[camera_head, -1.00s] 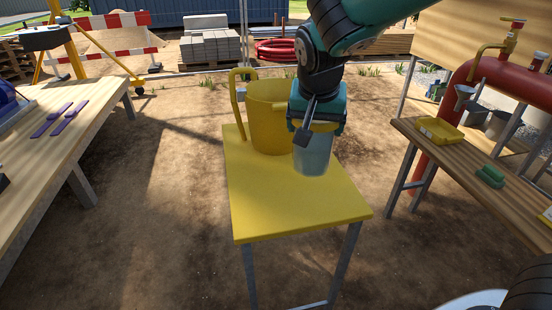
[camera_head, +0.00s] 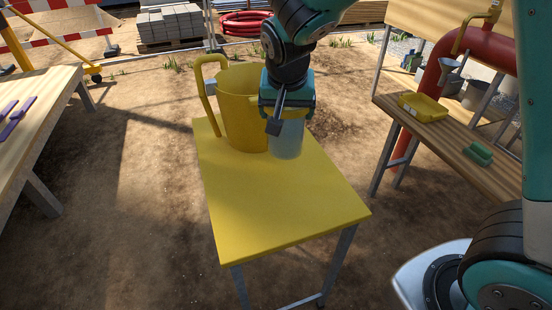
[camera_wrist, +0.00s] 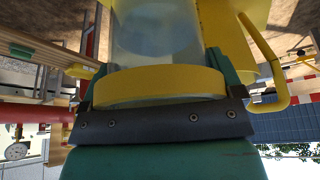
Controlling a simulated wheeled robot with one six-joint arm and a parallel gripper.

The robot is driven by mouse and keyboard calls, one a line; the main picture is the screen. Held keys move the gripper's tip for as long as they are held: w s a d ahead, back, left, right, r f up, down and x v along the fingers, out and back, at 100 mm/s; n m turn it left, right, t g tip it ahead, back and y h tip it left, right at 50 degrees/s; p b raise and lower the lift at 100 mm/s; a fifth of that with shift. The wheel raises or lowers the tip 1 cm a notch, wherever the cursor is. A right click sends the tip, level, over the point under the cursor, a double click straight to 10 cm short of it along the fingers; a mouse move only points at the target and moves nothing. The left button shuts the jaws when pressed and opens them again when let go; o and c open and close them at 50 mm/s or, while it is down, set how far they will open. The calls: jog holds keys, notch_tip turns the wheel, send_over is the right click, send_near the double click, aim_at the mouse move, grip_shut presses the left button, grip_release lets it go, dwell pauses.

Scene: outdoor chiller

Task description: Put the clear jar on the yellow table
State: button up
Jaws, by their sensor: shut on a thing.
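The clear jar (camera_head: 287,140) has a yellow lid and hangs upright from my gripper (camera_head: 285,112). My gripper is shut on the jar at its lid. In the wrist view the yellow lid (camera_wrist: 160,86) sits between the jaws and the clear body (camera_wrist: 155,30) extends away from them. The jar is over the back right part of the yellow table (camera_head: 275,205), right beside a yellow watering can. I cannot tell whether the jar's base touches the tabletop.
The yellow watering can (camera_head: 238,105) with a tall handle stands at the table's back left. The table's front half is clear. A wooden bench (camera_head: 455,145) at right holds a yellow tray (camera_head: 424,107) and a green block (camera_head: 478,153). Another wooden table (camera_head: 35,120) stands at left.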

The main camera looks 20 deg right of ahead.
aim_at(284, 145)
notch_tip(284, 145, down, 16)
jog(key=shift+a+p, duration=0.25)
jog(key=shift+p, duration=0.2)
jog(key=shift+f, duration=0.1)
jog(key=shift+f, duration=0.15)
jog(key=o, duration=1.5)
jog(key=shift+c, duration=0.2)
jog(key=v, duration=1.2)
jog(key=shift+s+b, duration=0.15)
jog(key=shift+b, duration=0.25)
jog(key=s+a+r+n+g+y, duration=0.1)
jog(key=s+r+n+g+y, duration=0.1)
jog(key=s+r+n, duration=0.4)
jog(key=s+a+r+n+g+y, duration=0.2)
jog(key=s+r+n+y, duration=0.2)
jog(key=s, duration=1)
jog(key=shift+s+r+n, duration=0.4)
jog(key=shift+r+n, duration=0.5)
jog(key=shift+r, duration=0.1)
